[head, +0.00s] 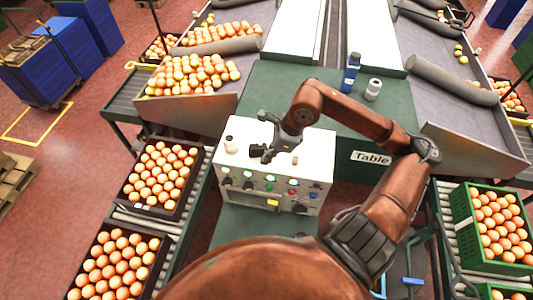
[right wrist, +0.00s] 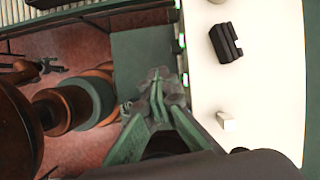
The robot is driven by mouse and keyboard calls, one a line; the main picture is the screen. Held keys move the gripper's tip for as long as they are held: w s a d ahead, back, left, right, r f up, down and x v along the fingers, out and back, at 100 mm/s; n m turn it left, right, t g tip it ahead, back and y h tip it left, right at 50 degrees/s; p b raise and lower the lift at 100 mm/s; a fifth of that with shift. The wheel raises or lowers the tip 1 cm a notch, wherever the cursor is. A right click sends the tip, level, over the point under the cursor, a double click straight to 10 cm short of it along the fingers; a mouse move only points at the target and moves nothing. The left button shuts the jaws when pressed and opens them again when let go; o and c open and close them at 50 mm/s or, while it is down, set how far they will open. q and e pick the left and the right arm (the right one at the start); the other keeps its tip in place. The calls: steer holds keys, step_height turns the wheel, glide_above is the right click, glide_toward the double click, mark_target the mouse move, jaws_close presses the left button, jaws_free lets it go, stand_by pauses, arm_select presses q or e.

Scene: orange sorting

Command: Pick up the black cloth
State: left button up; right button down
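A small black, folded-looking thing (head: 257,151), which I take for the black cloth, lies on the white top of the control box (head: 315,146). In the right wrist view it is a dark ridged lump (right wrist: 226,43) on that white top, apart from my fingers. My right gripper (head: 281,152) is over the box, close beside the dark thing in the head view. In the right wrist view its fingertips (right wrist: 160,82) look close together near the box's button edge, with nothing seen between them. My left gripper is not in view.
A white cylinder (head: 231,144) and a small pale block (right wrist: 226,121) are on the box top. A blue bottle (head: 350,72) and a grey-white container (head: 373,89) stand on the green table (head: 268,85) behind. Orange crates (head: 133,213) flank the box on conveyors.

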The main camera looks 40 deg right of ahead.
steer(key=shift+s+a+r, duration=0.15)
steer(key=shift+s+a, duration=0.1)
steer(key=shift+s, duration=0.1)
steer(key=c, duration=2.7)
jaws_free()
steer(key=shift+c, duration=0.2)
steer(key=o, duration=2.2)
